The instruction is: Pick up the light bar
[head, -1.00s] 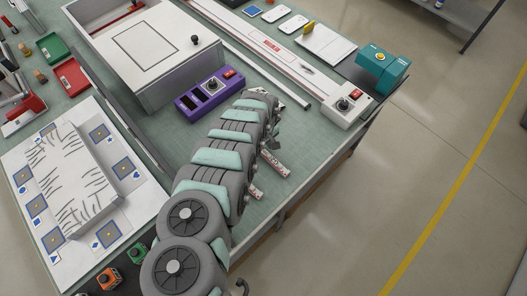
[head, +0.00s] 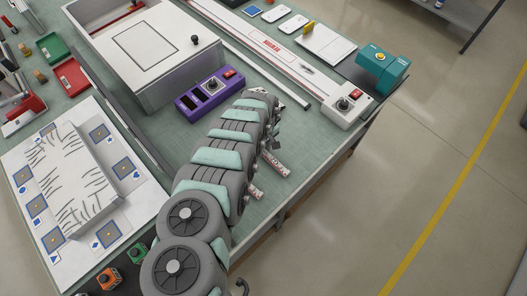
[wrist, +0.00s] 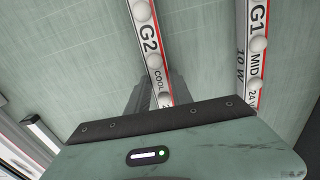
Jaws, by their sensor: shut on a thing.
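Two light bars show in the wrist view, white with red edges and round white domes. One is marked G2 COOL (wrist: 148,45), the other G1 MID (wrist: 255,45). My gripper (wrist: 158,97) is shut on the G2 bar near its lower end in the wrist view; the gripper body covers the rest of that bar. The G1 bar lies apart to the right. In the head view, parts of two bars show right of my arm, one farther (head: 275,164) and one nearer (head: 256,193). My arm hides their other ends and my gripper there.
A purple control box (head: 211,92) stands left of my arm's far end. A white lightbox (head: 148,45) is behind it. A white switch box (head: 348,104) and a teal button box (head: 382,70) stand at the right edge. Bare green mat (head: 314,140) lies right of my arm.

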